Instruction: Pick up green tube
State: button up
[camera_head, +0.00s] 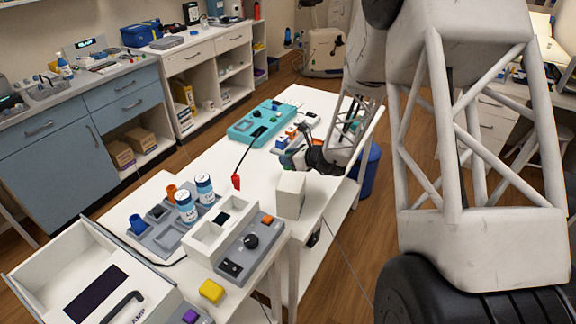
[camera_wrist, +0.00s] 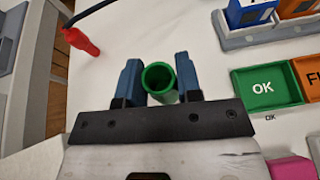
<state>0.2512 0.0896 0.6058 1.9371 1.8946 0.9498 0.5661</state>
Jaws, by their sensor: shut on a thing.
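The green tube (camera_wrist: 158,78) shows in the wrist view as a hollow open-topped cylinder between the two blue fingers of my gripper (camera_wrist: 160,80). My gripper is shut on it, with a finger on each side. In the head view my gripper (camera_head: 292,158) is low over the white table, just behind a white box. The tube cannot be made out clearly in the head view. I cannot tell whether the tube still touches the table.
A red probe tip (camera_wrist: 80,42) on a black cable lies left of my gripper. A green OK tray (camera_wrist: 267,88) and an orange tray (camera_wrist: 308,72) lie right. The white box (camera_head: 290,195) stands in front, a teal case (camera_head: 262,122) behind. Two labelled bottles (camera_head: 186,205) stand front left.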

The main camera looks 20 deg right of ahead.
jog(key=shift+r, duration=2.45)
